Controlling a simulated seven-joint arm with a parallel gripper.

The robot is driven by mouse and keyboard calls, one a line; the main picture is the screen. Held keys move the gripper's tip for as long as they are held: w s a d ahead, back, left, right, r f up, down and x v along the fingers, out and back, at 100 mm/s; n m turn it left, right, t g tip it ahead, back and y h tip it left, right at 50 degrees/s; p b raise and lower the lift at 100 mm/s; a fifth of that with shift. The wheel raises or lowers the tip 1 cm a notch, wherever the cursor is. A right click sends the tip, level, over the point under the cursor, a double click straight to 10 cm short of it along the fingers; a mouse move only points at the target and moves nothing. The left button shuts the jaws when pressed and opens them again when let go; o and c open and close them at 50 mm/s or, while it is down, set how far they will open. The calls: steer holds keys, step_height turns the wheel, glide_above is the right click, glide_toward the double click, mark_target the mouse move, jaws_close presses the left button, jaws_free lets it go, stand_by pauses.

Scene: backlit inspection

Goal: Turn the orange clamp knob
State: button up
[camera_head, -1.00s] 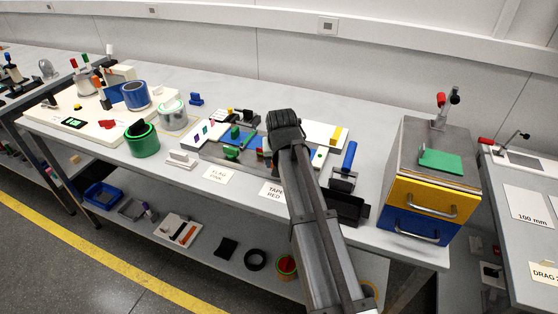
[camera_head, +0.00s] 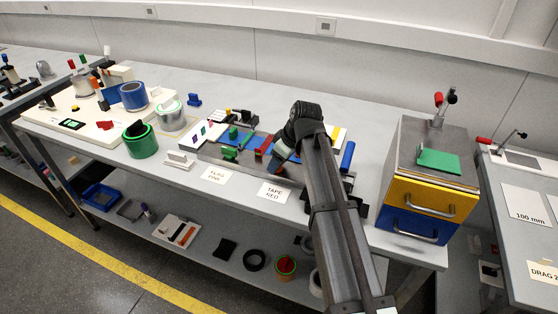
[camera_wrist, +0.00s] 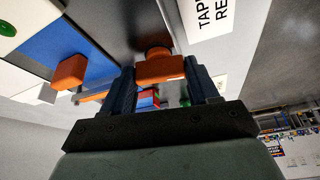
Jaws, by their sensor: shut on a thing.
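The orange clamp knob (camera_wrist: 160,68) sits between the two dark fingers of my gripper (camera_wrist: 158,78) in the wrist view. It has a bar-like head with a rounder orange part behind it, against a grey metal plate. My gripper is shut on its head. In the head view my gripper (camera_head: 276,163) reaches down at the front edge of the fixture plate (camera_head: 212,152); the arm and fingers mostly hide the knob there.
The TAPE RED card (camera_head: 273,192) lies just in front of the fixture. A yellow and blue drawer unit (camera_head: 430,190) stands to the right. Green tape (camera_head: 141,142) stands left.

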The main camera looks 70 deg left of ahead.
steer(key=shift+a+n+g, duration=0.15)
steer(key=shift+n+g, duration=0.15)
steer(key=shift+n, duration=0.9)
steer(key=shift+s+a, duration=0.1)
steer(key=shift+s, duration=0.05)
steer(key=o, duration=1.1)
steer(key=shift+c, duration=0.2)
steer(key=shift+r, duration=0.1)
steer(key=shift+w+r, duration=0.25)
steer(key=shift+r, duration=0.15)
steer(key=v, duration=0.7)
steer(key=shift+d+h, duration=0.25)
steer(key=shift+h, duration=0.05)
